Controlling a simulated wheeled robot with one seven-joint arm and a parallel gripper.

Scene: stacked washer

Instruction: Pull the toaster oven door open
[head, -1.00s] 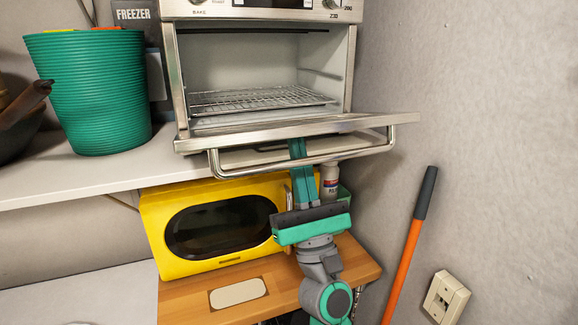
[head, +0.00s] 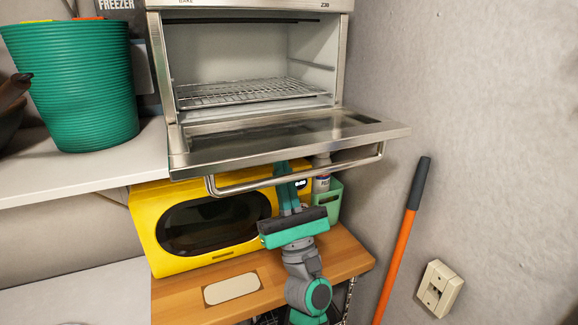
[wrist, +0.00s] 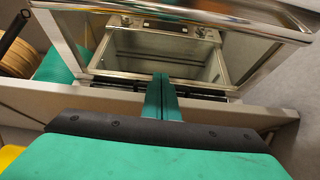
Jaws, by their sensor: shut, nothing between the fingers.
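The toaster oven (head: 245,60) stands on the shelf, with its wire rack showing inside. Its door (head: 285,137) is hinged at the bottom and hangs far open, sloping slightly down toward me. The metal bar handle (head: 222,190) runs along the door's front edge. My gripper (head: 283,168) is below the door, its fingers pointing up and passing behind the handle bar. In the wrist view the green fingers (wrist: 161,97) are together and empty, with the door (wrist: 180,22) beyond and above them. Whether they touch the door is unclear.
A yellow microwave (head: 150,225) sits on a wooden board below the shelf, close behind my arm. A green pot (head: 75,85) stands left of the oven. A bottle and green container (head: 330,200), an orange-handled pole (head: 400,240) and the wall are to the right.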

